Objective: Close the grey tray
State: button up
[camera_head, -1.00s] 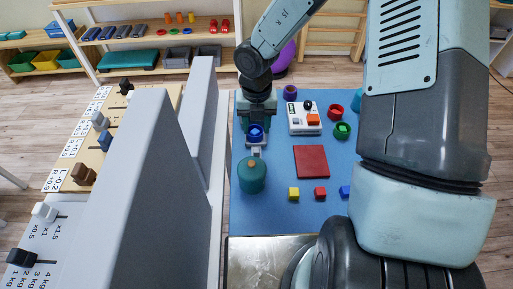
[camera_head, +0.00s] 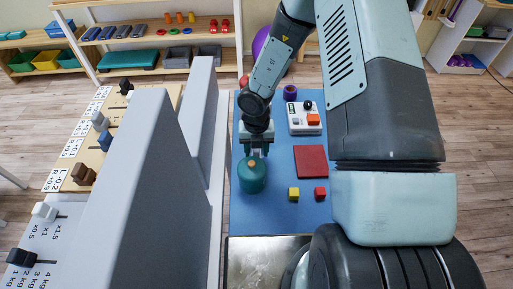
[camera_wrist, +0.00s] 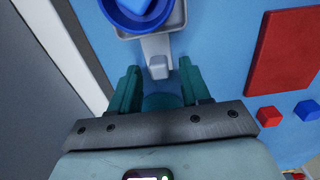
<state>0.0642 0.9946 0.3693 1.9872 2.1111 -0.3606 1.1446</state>
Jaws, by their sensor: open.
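The grey tray (camera_wrist: 181,16) shows at the top of the wrist view, with a pale grey handle (camera_wrist: 157,62) pointing toward my gripper. A blue round dish (camera_wrist: 120,14) with a blue block (camera_wrist: 142,5) in it sits in the tray. My gripper (camera_head: 257,150) is open, its teal fingers pointing down. In the wrist view the handle's end appears between the fingertips; I cannot tell whether they touch or differ in height. In the head view my gripper and arm hide the tray.
A teal pot (camera_head: 252,178) with an orange knob stands just on the near side of my gripper. A red square (camera_head: 310,160), a yellow cube (camera_head: 293,194) and a red cube (camera_head: 320,193) lie to the right on the blue mat (camera_head: 270,215). A tall grey panel (camera_head: 130,190) stands left.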

jog(key=shift+c, duration=0.3)
grip_shut()
jog(key=w, duration=0.9)
jog(key=shift+w, duration=0.1)
jog(key=shift+o, duration=0.3)
grip_release()
jog(key=shift+r, duration=0.1)
notch_tip(320, 180, up, 11)
